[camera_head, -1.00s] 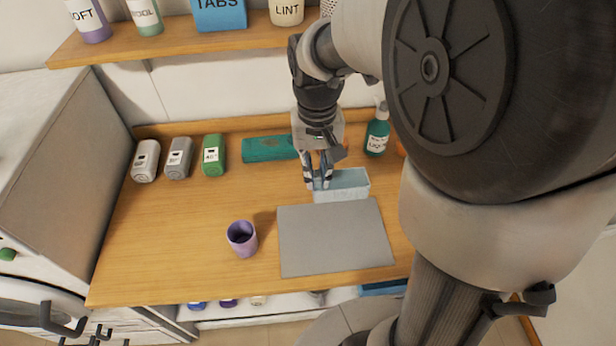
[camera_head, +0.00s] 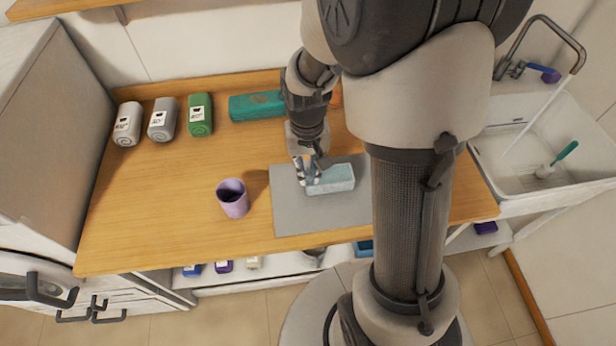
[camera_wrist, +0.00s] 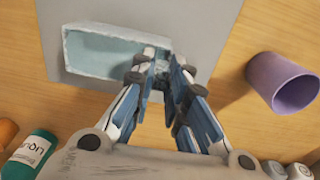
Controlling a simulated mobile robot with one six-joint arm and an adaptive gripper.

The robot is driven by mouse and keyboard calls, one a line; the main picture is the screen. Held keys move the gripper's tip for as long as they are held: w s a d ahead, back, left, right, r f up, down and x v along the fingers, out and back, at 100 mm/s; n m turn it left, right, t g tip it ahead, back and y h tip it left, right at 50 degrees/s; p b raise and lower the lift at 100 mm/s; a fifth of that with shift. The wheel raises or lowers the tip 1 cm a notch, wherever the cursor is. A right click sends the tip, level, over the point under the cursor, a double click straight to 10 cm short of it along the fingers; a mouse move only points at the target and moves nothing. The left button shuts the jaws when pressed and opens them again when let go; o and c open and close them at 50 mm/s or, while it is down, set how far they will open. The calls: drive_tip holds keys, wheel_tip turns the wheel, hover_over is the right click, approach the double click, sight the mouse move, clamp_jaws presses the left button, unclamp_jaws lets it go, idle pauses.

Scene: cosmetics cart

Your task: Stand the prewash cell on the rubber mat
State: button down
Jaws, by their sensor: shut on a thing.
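The prewash cell, a pale blue open box (camera_head: 335,180), is over the grey rubber mat (camera_head: 288,212), near its back part. It looks level with its opening up; I cannot tell whether its base touches the mat. My gripper (camera_head: 309,172) is shut on one end wall of the cell, pointing down. In the wrist view the cell (camera_wrist: 100,52) lies within the outline of the mat (camera_wrist: 205,25), and my gripper (camera_wrist: 160,70) pinches its end wall. My arm and column hide the mat's right part in the head view.
A purple cup (camera_head: 233,200) stands left of the mat. A sink (camera_head: 545,150) is at the right. The wooden top (camera_head: 150,215) is clear at the left.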

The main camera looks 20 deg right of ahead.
sight(329, 177)
wheel_tip(329, 177, down, 3)
drive_tip(key=shift+f+b, duration=0.2)
drive_tip(key=shift+b, duration=0.25)
drive_tip(key=shift+r, duration=0.1)
drive_tip(key=c, duration=2)
unclamp_jaws()
drive_tip(key=shift+c, duration=0.2)
drive_tip(key=o, duration=0.5)
drive_tip(key=shift+c, duration=0.2)
